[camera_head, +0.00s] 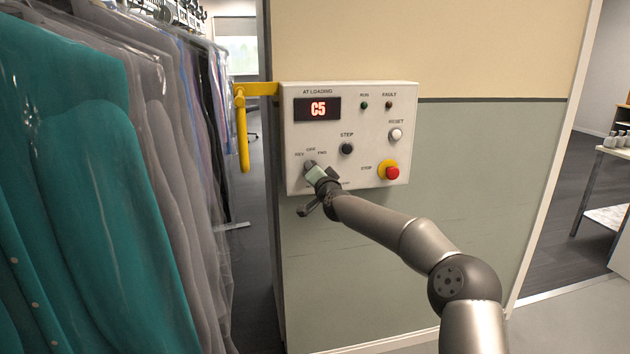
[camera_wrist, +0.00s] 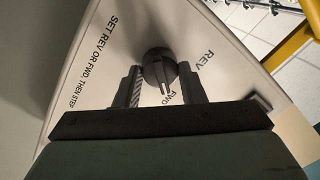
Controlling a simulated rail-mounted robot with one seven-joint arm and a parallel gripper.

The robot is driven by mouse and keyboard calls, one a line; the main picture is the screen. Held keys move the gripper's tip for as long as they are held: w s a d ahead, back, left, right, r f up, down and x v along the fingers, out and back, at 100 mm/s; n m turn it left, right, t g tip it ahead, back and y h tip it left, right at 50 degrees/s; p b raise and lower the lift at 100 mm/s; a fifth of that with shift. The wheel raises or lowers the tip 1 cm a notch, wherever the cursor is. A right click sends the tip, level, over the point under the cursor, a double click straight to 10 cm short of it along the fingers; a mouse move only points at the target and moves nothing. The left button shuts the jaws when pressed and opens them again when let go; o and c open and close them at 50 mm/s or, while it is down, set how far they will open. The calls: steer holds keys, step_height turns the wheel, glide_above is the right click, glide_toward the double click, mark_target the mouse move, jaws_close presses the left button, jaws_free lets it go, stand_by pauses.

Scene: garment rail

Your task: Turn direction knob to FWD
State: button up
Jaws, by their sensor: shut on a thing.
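The direction knob (camera_wrist: 157,68) is a dark round knob between my gripper's two fingers in the wrist view. Its pale pointer line points down in that view, towards the partly hidden FWD label (camera_wrist: 172,97). The REV label (camera_wrist: 208,62) is up and to the right of it. My gripper (camera_wrist: 161,90) is shut on the knob, one finger on each side.
The panel carries a red display (camera_head: 318,107) reading C5, a black STEP button (camera_head: 346,149), a white RESET button (camera_head: 395,134) and a red stop button (camera_head: 390,173). A yellow bar (camera_head: 242,125) sticks out left of the panel. Bagged garments (camera_head: 100,180) hang at the left.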

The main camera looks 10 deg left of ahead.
stand_by(0.5)
steer(key=o, duration=1)
steer(key=r+b+v, duration=0.1)
steer(key=b+v, duration=0.3)
steer(key=v, duration=1.3)
steer(key=shift+s+f, duration=0.2)
steer(key=shift+f, duration=0.35)
